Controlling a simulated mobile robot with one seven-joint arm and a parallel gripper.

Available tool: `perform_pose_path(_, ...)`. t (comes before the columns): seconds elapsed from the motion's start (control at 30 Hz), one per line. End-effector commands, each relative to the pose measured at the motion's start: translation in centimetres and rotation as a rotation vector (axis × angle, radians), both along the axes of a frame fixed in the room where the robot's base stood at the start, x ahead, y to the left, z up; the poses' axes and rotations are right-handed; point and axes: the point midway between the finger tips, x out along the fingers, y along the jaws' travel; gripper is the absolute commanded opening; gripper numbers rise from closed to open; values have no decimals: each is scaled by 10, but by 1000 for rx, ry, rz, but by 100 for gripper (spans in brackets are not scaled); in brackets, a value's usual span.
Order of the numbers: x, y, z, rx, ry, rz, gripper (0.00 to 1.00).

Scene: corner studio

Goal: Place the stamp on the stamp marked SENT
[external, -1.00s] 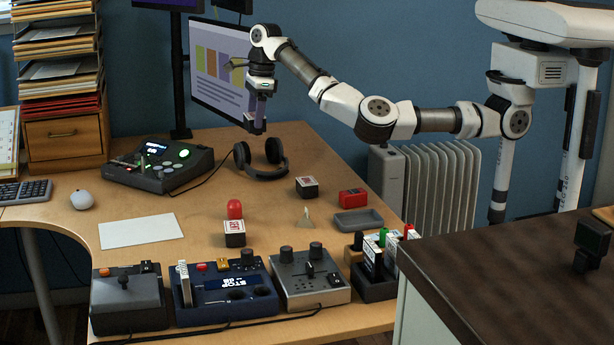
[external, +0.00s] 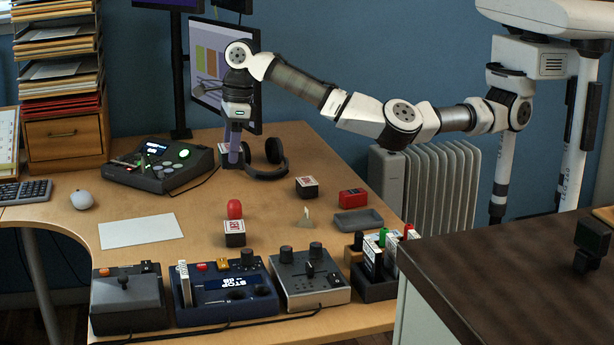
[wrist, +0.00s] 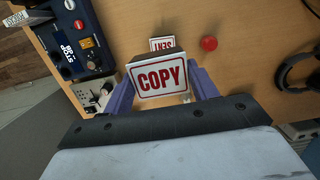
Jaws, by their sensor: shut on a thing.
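My gripper (external: 234,160) is above the desk, shut on a stamp marked COPY (wrist: 161,77). The held stamp shows between the fingers in the wrist view, its label facing the camera. In the external view the held stamp (external: 222,152) is partly hidden by the fingers. The stamp marked SENT (wrist: 162,44) lies on the desk beyond the held stamp, and part of it is hidden. In the external view the SENT stamp (external: 235,233) stands below and apart from my gripper.
A red rounded object (external: 235,209) stands just behind the SENT stamp. Another stamp (external: 307,187), a red box (external: 352,198) and a grey tray (external: 358,222) are to the right. Headphones (external: 268,170) lie behind. Control panels (external: 226,290) line the front edge.

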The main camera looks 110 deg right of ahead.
Motion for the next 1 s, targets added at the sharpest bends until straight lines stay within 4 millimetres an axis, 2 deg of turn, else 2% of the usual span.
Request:
perform_pose_path(0.03,-1,1,-15,0,4,0,35)
perform_pose_path(0.2,-1,0,-59,0,4,1,35)
perform_pose_path(0.4,-1,0,-97,0,2,1,35)
perform_pose_path(0.63,-1,-1,-114,0,1,1,35)
perform_pose_path(0.87,-1,0,-146,0,2,2,35)
perform_pose_path(1.0,0,0,-150,0,-1,2,35)
